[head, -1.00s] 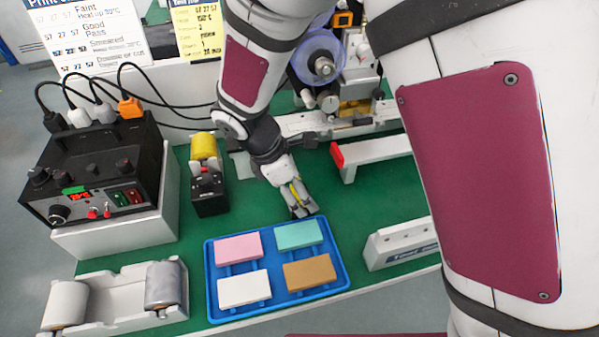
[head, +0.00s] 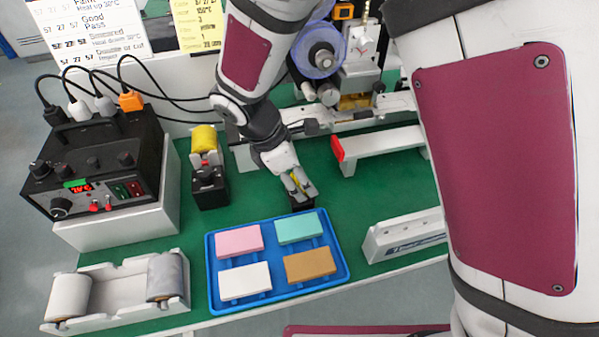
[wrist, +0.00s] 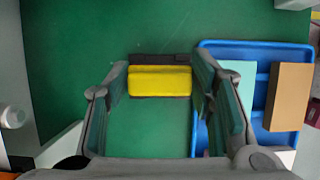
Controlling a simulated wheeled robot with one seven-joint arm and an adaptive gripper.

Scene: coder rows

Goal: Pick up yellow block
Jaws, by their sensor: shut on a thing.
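The yellow block (wrist: 160,81) is a short bar lying across the space between my fingertips in the wrist view. A dark strip (wrist: 160,60) runs along its far edge. My gripper (wrist: 161,84) is shut on the yellow block, one finger at each end. In the head view my gripper (head: 302,199) is over the green mat, just behind the blue tray. The block is mostly hidden by my fingers there. I cannot tell how far it is above the mat.
The blue tray (head: 216,296) holds pink, mint, white and brown blocks in front of my gripper. A yellow roll on a black device (head: 209,188) and a black control box (head: 100,165) stand left. A white rail (head: 385,146) and a labelled white block (head: 405,236) are right.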

